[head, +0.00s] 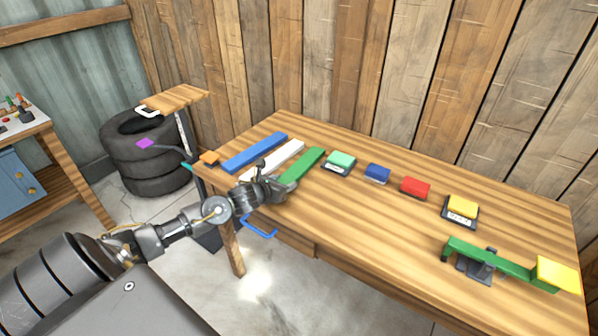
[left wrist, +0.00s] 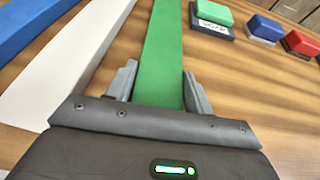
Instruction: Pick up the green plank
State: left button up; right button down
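The green plank (head: 304,163) lies flat on the wooden table, to the right of a white plank (head: 277,157) and a blue plank (head: 254,152). My left gripper (head: 287,187) is at the near end of the green plank. In the left wrist view, the green plank (left wrist: 162,55) runs between the two fingers (left wrist: 158,88), one on each side. The fingers are spread about the plank's width or slightly more; a small gap shows on the left. The plank's near end is hidden by the gripper body. My right gripper is not in view.
Right of the planks stand a green block (head: 341,160), a blue block (head: 377,173), a red block (head: 416,187) and a yellow block (head: 462,207). A green balance beam (head: 487,257) with a yellow block stands at the right. Tires (head: 146,160) stand left of the table.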

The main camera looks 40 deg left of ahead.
pick_arm(q)
jog(key=shift+r, duration=0.15)
jog(key=c, duration=0.6)
